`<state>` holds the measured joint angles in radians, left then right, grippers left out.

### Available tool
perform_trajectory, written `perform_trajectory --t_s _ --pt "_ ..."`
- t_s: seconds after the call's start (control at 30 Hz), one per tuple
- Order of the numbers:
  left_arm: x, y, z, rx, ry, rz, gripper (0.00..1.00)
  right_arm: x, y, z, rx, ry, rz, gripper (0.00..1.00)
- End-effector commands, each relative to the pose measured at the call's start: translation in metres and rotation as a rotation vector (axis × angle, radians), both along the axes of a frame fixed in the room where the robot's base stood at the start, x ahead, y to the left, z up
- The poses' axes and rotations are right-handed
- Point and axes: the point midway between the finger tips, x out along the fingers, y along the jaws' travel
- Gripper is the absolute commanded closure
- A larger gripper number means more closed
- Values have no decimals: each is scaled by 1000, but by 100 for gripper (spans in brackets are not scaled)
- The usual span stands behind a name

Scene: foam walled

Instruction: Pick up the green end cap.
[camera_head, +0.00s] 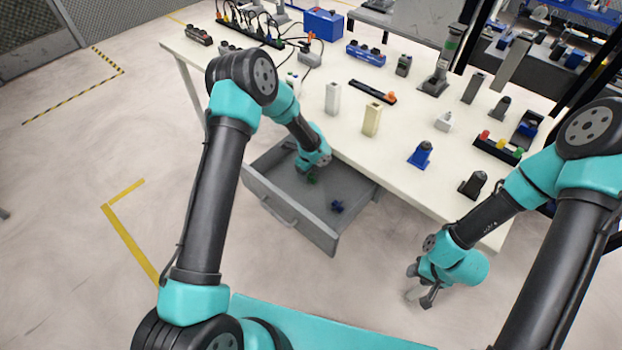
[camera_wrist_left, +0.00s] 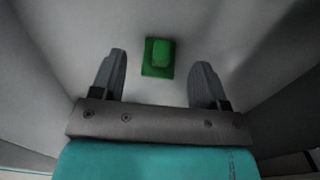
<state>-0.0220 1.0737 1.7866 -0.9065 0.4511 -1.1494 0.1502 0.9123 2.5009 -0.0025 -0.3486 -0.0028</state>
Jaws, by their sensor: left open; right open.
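The green end cap (camera_wrist_left: 158,57) lies on the grey floor of the open drawer (camera_head: 318,242). In the left wrist view it sits between and a little beyond my two left fingertips, touching neither. It also shows small in the head view (camera_head: 312,179), just below my left wrist. My left gripper (camera_wrist_left: 160,75) is open and empty, reaching down into the drawer; its fingers are mostly hidden in the head view. My right gripper (camera_head: 419,286) is open and empty, off the table's front edge, over the floor.
A dark blue part (camera_head: 337,206) lies in the drawer to the right. The drawer walls stand close around my left gripper. The white table (camera_head: 300,118) above holds several blocks, including a cream block (camera_head: 371,120) and a blue part (camera_head: 420,155).

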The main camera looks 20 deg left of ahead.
Motion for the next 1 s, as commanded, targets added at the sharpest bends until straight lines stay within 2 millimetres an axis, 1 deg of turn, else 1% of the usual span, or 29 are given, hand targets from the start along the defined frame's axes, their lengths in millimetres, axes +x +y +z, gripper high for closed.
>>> perform_trajectory --t_s 0.03,0.1,0.2,0.7,0.77,1.0 --pt "-1 0 -9 -1 3 -1 32 0 0 0 0 0 0 57" --pt "-1 -1 -17 0 1 -1 32 0 0 0 0 0 0 57" --pt "0 0 -25 0 -1 -2 32 0 0 0 0 0 0 57" --pt "0 -1 -27 0 -1 -1 32 0 0 0 0 0 0 57" --pt "0 -1 -27 0 -1 -1 37 0 0 0 0 0 0 57" --pt "0 -1 -27 0 -1 -1 60 0 0 0 0 0 0 57"
